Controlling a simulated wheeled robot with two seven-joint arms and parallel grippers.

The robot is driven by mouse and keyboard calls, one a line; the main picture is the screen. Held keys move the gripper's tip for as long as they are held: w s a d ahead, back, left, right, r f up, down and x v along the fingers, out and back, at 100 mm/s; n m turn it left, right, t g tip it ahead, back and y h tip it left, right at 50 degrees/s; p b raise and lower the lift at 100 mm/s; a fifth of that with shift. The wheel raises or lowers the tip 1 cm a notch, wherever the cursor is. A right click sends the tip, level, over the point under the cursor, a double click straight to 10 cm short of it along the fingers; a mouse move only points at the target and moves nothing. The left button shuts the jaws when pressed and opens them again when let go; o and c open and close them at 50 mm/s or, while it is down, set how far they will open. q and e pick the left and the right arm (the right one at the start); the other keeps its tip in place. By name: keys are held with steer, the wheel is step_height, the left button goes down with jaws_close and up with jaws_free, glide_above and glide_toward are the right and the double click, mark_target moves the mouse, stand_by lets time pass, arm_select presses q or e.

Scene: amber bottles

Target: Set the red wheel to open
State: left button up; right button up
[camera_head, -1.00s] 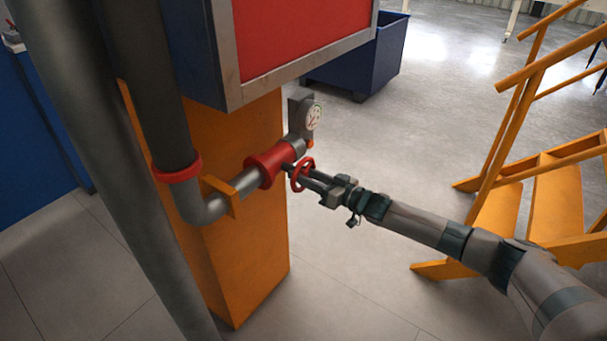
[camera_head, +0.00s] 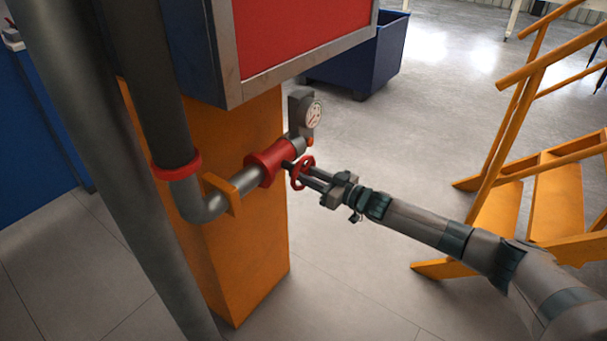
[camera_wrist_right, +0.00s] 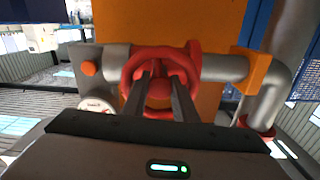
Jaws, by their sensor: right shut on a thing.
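The red wheel (camera_head: 296,181) is a small ring-shaped handwheel on the valve of a grey pipe, beside a thicker red fitting (camera_head: 267,164). My right gripper (camera_head: 300,172) reaches it from the right, with its two fingers at the wheel. In the right wrist view the wheel (camera_wrist_right: 129,76) faces the camera, and the fingers (camera_wrist_right: 163,82) lie across its opening, shut on it. The fingertips' exact contact with the wheel is hard to see. My left gripper is not in view.
A round gauge (camera_head: 314,114) stands just behind the valve. The pipe runs along an orange column (camera_head: 255,265) under a red panel (camera_head: 295,30). Orange stairs (camera_head: 555,195) stand at the right. A blue bin (camera_head: 360,62) is at the back. Floor below the arm is clear.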

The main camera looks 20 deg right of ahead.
steer(key=shift+f+n+b, duration=0.1)
steer(key=shift+n+b, duration=0.2)
steer(key=shift+n, duration=0.9)
steer(key=n+b, duration=0.1)
steer(key=n, duration=0.4)
steer(key=shift+n, duration=0.3)
steer(key=n+b, duration=0.1)
steer(key=n, duration=0.4)
steer(key=n+b, duration=0.1)
steer(key=n, duration=0.4)
steer(key=shift+n+b, duration=0.3)
steer(key=shift+b, duration=0.1)
steer(key=shift+n+b, duration=0.3)
steer(key=shift+n, duration=0.8)
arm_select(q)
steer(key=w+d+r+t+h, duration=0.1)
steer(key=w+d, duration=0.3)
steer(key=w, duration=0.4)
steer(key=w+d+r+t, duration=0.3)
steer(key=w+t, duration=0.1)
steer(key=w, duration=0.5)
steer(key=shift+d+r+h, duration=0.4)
arm_select(e)
steer(key=shift+n, duration=0.3)
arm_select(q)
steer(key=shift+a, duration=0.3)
